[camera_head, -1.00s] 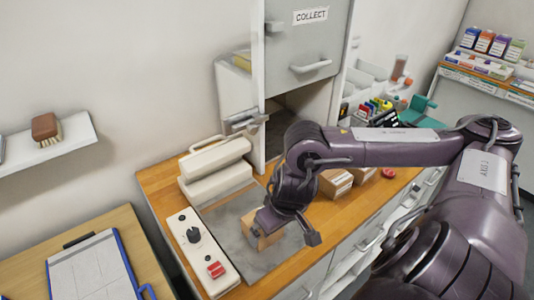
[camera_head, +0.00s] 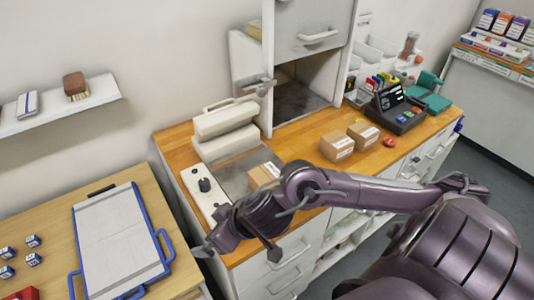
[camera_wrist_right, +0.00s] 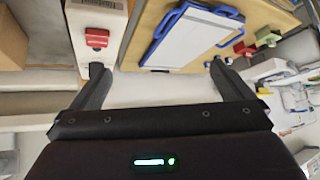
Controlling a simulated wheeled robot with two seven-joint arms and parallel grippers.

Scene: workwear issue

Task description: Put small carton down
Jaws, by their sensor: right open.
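A small brown carton (camera_head: 263,175) with a pale label sits on the grey plate (camera_head: 236,187) of the cream machine on the wooden counter. My right arm partly covers the plate. My right gripper (camera_head: 237,256) is at the counter's front left corner, apart from the carton. In the right wrist view its fingers (camera_wrist_right: 160,85) are spread with nothing between them. My left gripper is out of view.
Two more cartons (camera_head: 337,145) (camera_head: 363,134) stand right on the counter (camera_head: 300,142). A control box (camera_head: 204,188) borders the plate. A blue-framed clipboard tray (camera_head: 118,240) lies on the left table. An open compartment (camera_head: 300,97) stands behind.

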